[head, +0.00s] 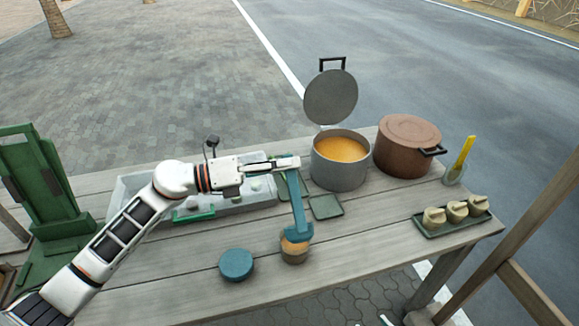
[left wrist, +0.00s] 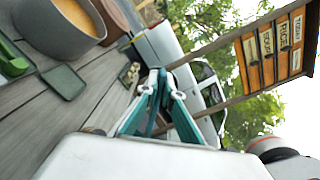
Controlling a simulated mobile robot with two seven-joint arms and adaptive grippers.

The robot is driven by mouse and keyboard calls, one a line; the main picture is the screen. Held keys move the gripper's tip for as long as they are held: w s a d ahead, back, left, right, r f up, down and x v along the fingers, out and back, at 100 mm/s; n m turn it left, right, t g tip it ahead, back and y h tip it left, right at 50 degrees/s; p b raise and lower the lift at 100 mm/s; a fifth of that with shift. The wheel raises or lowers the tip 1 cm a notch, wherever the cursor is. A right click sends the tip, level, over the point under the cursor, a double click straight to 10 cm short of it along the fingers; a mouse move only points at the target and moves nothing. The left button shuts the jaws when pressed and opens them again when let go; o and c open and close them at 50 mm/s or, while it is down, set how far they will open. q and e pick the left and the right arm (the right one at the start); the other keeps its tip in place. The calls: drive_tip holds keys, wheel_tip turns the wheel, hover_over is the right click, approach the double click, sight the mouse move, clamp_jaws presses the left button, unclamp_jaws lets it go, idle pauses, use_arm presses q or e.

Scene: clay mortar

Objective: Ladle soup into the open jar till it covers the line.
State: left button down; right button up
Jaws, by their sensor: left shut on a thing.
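My left gripper (head: 291,163) is shut on the handle of a teal ladle (head: 296,205), high above the table. The ladle hangs down, and its bowl is at the mouth of a small open jar (head: 294,256). Orange soup shows at the jar; the ladle partly hides its mouth, and I cannot make out the line. The grey soup pot (head: 338,178) holds orange soup, and its lid (head: 331,97) stands raised behind it. In the left wrist view the gripper fingers (left wrist: 160,105) close around the teal handle, with the pot (left wrist: 62,40) at upper left. My right gripper is not in view.
A round teal lid (head: 236,264) lies left of the jar. A closed brown pot (head: 406,150), a cup with a yellow utensil (head: 461,158) and a green tray (head: 452,226) of lidded pots stand right. A grey bin (head: 235,205) is under my left arm. The front right tabletop is clear.

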use_arm(q)
drive_tip(key=w+a+f+n+b, duration=0.2)
drive_tip(key=w+f+n, duration=0.3)
drive_tip(key=w+n, duration=0.1)
drive_tip(key=shift+w, duration=0.3)
idle(0.6)
idle(1.4)
drive_tip(key=shift+a, duration=0.1)
